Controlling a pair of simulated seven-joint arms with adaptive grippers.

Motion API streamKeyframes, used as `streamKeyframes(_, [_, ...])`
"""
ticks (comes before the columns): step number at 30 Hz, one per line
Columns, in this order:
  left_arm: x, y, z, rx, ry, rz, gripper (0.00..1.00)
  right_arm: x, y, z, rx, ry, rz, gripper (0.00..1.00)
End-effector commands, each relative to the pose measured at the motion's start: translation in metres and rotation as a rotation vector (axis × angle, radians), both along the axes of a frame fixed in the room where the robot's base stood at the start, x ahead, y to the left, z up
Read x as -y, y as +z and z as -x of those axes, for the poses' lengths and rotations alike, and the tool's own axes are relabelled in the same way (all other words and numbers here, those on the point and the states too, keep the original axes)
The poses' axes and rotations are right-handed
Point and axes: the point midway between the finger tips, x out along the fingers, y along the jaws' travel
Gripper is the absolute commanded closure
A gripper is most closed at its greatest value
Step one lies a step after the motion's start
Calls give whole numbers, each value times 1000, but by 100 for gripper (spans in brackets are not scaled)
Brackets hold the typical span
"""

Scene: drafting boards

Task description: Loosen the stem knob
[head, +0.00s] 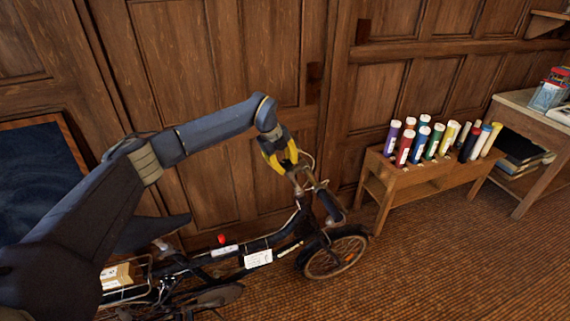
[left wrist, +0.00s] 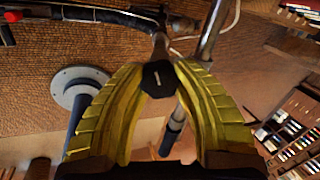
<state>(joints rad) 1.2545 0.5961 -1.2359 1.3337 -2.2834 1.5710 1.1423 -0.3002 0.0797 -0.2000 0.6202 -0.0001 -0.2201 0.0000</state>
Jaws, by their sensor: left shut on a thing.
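The stem knob (left wrist: 158,78) is a dark, faceted knob with a small pale mark on its face. It shows in the left wrist view at the bicycle's handlebar stem. My left gripper (left wrist: 157,70) has yellow ribbed fingers that are shut on the knob, one on each side. In the head view my left gripper (head: 287,163) is at the top of the handlebar area of the dark folding bicycle (head: 308,243), and its fingers hide the knob there. Whether the knob has turned cannot be told. My right gripper is not in view.
A wooden rack (head: 405,180) of colourful tubes stands right of the bicycle, beside a table (head: 530,107). A wood-panelled wall is close behind. A cardboard box (head: 117,276) sits at the bicycle's rear. The floor (head: 440,265) in front at right is clear.

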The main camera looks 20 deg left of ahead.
Motion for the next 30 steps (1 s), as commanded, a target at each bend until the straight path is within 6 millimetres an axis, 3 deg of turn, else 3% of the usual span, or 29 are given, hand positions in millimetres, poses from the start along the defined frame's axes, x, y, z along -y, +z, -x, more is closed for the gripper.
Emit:
streamKeyframes(6, [-1,2,-1,4,1,0,100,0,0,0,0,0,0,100])
streamKeyframes(7, [-1,2,-1,4,1,0,68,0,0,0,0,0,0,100])
streamKeyframes(15, [-1,1,-1,3,0,-1,39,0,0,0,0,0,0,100])
streamKeyframes(24, [-1,3,0,2,-2,-1,39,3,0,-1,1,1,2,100])
streamKeyframes(30, [-6,24,5,4,-1,0,39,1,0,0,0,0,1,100])
